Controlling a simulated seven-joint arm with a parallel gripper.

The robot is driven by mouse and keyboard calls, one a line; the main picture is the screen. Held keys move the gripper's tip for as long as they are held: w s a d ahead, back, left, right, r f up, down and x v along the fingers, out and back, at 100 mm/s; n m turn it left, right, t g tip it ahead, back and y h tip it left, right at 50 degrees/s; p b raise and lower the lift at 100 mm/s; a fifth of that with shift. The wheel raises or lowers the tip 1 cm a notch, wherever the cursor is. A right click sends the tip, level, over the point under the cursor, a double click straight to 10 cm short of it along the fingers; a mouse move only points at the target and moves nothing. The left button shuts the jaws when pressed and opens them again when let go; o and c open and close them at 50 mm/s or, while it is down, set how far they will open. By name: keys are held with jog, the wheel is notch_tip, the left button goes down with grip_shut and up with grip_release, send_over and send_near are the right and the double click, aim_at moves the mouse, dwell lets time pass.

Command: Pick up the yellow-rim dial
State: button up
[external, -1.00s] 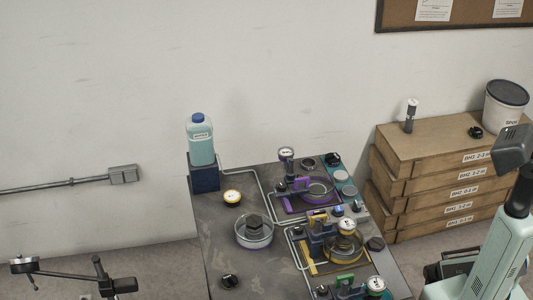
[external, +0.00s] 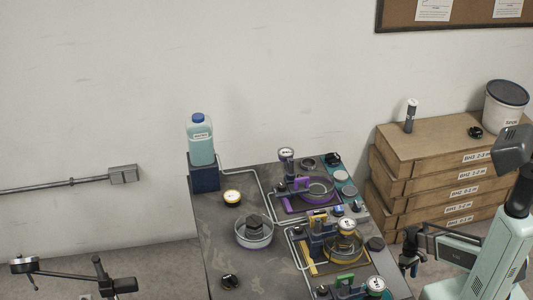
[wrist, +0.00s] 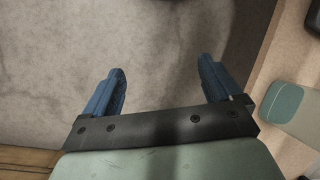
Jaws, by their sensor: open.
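A round dial with a yellow rim and white face (external: 232,197) lies on the left part of the grey table, near the blue bottle stand. A second white-faced gauge with a yellowish rim (external: 346,226) stands on the yellow lever frame (external: 312,268). My gripper (external: 408,262) is beside the table's right edge in the external view, well apart from both dials. In the wrist view my gripper's blue fingers (wrist: 161,72) are spread with nothing between them, over a blotchy grey surface. No dial shows in the wrist view.
Stacked wooden boxes (external: 440,150) stand at right.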

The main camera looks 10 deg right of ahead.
jog(key=w+a+r+n+t, duration=0.1)
jog(key=w+a+r+n, duration=0.15)
jog(key=w+r, duration=0.55)
jog(key=w+a+r+n+t+y, duration=0.1)
jog(key=w+a+r+n, duration=0.2)
jog(key=w, duration=0.9)
jog(key=w+a+r+n+t, duration=0.1)
jog(key=w+a+r+n, duration=0.15)
jog(key=w+r, duration=0.55)
jog(key=w+a+r+n+t+y, duration=0.1)
jog(key=w+a+r+n, duration=0.35)
jog(key=w+r, duration=0.7)
jog(key=w+a+r+n+y, duration=0.1)
jog(key=w+a+r+n, duration=0.45)
jog(key=r, duration=0.95)
jog(key=w+a+r, duration=0.2)
jog(key=a+r, duration=0.3)
jog(key=a, duration=0.6)
jog(key=n+g+h, duration=0.2)
jog(key=n, duration=0.4)
send_near(232, 195)
jog(key=x, duration=0.5)
jog(key=shift+w+a, duration=0.1)
jog(key=shift+w, duration=0.05)
jog(key=shift+x, duration=2.65)
